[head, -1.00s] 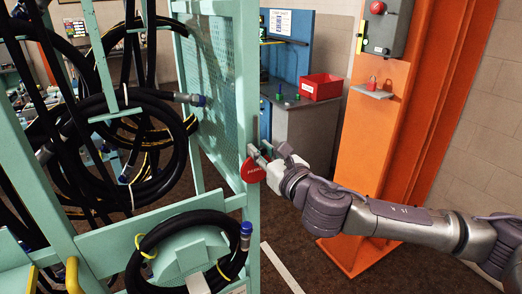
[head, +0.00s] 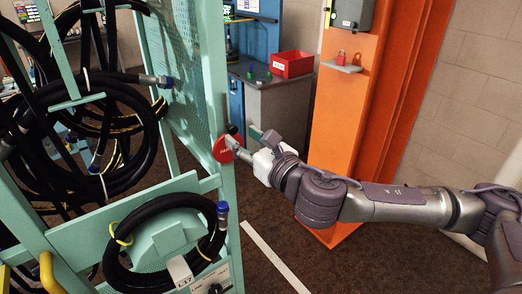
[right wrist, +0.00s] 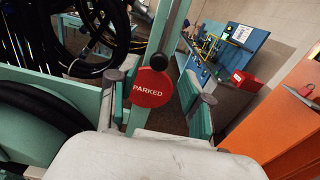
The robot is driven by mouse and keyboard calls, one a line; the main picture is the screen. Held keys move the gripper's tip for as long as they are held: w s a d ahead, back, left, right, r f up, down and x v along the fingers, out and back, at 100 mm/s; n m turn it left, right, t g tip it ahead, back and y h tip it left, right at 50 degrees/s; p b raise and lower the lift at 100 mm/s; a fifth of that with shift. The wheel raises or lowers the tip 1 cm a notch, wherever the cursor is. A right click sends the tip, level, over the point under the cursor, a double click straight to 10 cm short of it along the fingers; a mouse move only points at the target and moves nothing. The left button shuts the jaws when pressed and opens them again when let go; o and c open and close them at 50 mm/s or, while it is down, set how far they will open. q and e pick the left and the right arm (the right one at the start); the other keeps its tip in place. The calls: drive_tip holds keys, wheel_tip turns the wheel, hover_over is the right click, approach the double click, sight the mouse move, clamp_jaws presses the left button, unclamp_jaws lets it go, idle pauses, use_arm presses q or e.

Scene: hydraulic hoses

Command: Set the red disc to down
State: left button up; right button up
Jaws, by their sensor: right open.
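The red disc (head: 225,149) hangs on the right edge of the green hose rack (head: 217,95). In the right wrist view the disc (right wrist: 152,88) faces me and reads "PARKED" level across it. A dark round knob (right wrist: 167,60) sits just above it on the rack post. My right gripper (head: 246,143) is at the disc from the right. In the right wrist view my right gripper (right wrist: 158,97) is open, with one finger on each side of the disc; I cannot tell whether either finger touches it. My left gripper is not in view.
Black hose coils (head: 150,245) hang on the rack at left. Behind stands a grey cabinet (head: 270,100) with a red bin (head: 291,64). An orange column (head: 345,120) with a small shelf and red padlock (head: 341,57) stands at right. Open floor lies between.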

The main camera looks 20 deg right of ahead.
drive_tip(key=v, duration=0.7)
drive_tip(key=shift+s, duration=0.15)
drive_tip(key=shift+d, duration=0.1)
